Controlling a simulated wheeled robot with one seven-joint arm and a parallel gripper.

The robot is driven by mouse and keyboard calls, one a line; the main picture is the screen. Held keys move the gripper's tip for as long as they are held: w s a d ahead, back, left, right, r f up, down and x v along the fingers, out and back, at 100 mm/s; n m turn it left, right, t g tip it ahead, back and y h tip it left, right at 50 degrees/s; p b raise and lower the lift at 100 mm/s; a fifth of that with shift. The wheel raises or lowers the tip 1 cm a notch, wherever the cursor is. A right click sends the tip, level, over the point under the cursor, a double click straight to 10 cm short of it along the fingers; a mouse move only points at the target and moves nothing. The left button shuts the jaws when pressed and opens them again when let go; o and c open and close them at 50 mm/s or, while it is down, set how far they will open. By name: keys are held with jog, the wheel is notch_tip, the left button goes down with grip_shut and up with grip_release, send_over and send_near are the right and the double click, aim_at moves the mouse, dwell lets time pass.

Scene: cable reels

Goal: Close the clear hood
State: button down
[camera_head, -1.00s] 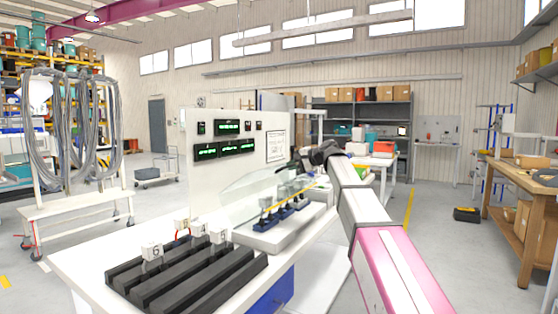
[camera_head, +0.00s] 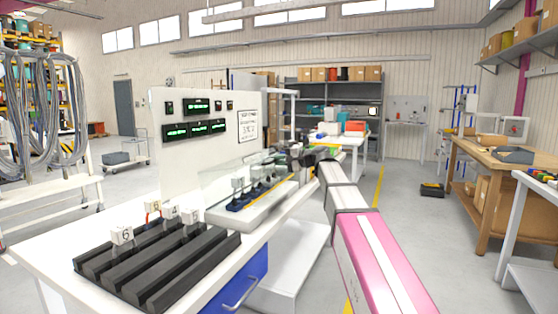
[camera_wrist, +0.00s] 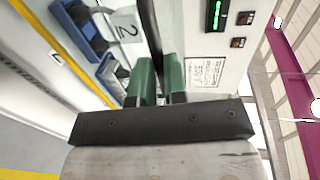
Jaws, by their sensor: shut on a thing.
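The clear hood (camera_head: 214,184) is a see-through cover on the white base (camera_head: 262,207) at the right end of the white bench. My gripper (camera_head: 284,154) is at the hood's far right end in the head view. In the wrist view its green fingers (camera_wrist: 158,76) are closed on a dark narrow bar (camera_wrist: 150,32), seemingly the hood's edge or handle.
A white panel (camera_head: 212,105) with green displays stands behind the hood. Black grooved rails (camera_head: 165,255) with numbered white blocks lie at the bench's near end.

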jog(key=shift+a+f, duration=0.1)
jog(key=c, duration=1.2)
grip_release()
jog(key=shift+o, duration=0.2)
jog(key=v, duration=1)
jog(key=shift+d, duration=0.35)
jog(key=shift+s, duration=0.1)
